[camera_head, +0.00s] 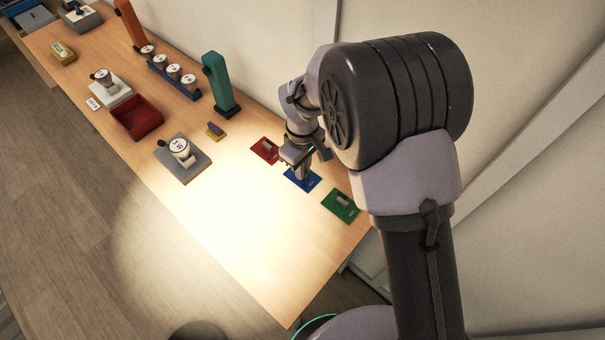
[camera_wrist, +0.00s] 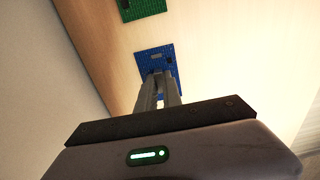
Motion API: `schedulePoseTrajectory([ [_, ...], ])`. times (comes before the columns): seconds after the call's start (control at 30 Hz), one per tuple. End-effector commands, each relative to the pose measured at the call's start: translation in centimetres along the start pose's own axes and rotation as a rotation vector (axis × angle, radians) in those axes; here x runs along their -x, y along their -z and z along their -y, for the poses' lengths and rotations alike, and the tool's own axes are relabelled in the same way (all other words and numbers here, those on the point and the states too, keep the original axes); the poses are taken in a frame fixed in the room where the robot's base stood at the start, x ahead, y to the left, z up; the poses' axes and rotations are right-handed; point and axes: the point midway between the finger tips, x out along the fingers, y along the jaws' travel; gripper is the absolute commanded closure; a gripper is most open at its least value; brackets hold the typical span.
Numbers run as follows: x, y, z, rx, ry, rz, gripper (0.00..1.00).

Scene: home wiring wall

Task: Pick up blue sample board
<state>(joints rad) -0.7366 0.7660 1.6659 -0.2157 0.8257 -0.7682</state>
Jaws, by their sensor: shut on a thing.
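The blue sample board (camera_head: 313,183) lies on the table between a red board and a green board, partly hidden under my gripper (camera_head: 301,178). In the wrist view the blue board (camera_wrist: 144,66) shows beyond the fingertips of my gripper (camera_wrist: 161,88), which overlap its near part. A small grey block and a dark piece sit on the board. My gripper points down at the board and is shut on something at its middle. The fingers hide the exact contact, and I cannot tell whether the board is clear of the table.
The red board (camera_head: 264,150) lies to the left and the green board (camera_head: 341,205) to the right, both close by. A teal upright (camera_head: 221,88), a grey plate with a round white-topped part (camera_head: 181,158) and a red bin (camera_head: 137,118) stand farther left. The table's front middle is clear.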

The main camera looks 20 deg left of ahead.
Motion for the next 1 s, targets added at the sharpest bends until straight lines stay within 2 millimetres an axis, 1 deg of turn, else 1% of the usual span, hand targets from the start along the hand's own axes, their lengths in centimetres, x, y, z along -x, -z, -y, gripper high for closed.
schedulePoseTrajectory([
  [0.17, 0.1, 0.0, 0.0, 0.000, 0.000, 0.000, 1.00],
  [0.23, 0.6, 0.0, 0.0, 0.000, 0.000, 0.000, 1.00],
  [0.33, 1.9, 0.0, 0.0, 0.000, -0.001, -0.001, 1.00],
  [0.47, 4.0, 0.0, 0.0, -0.001, -0.001, -0.001, 1.00],
  [0.67, 4.2, -1.9, 3.8, 0.002, 0.001, 0.002, 1.00],
  [0.9, 4.8, -5.1, 9.7, 0.005, 0.001, 0.002, 1.00],
  [1.0, 4.9, -6.2, 11.7, 0.002, 0.001, 0.001, 1.00],
])
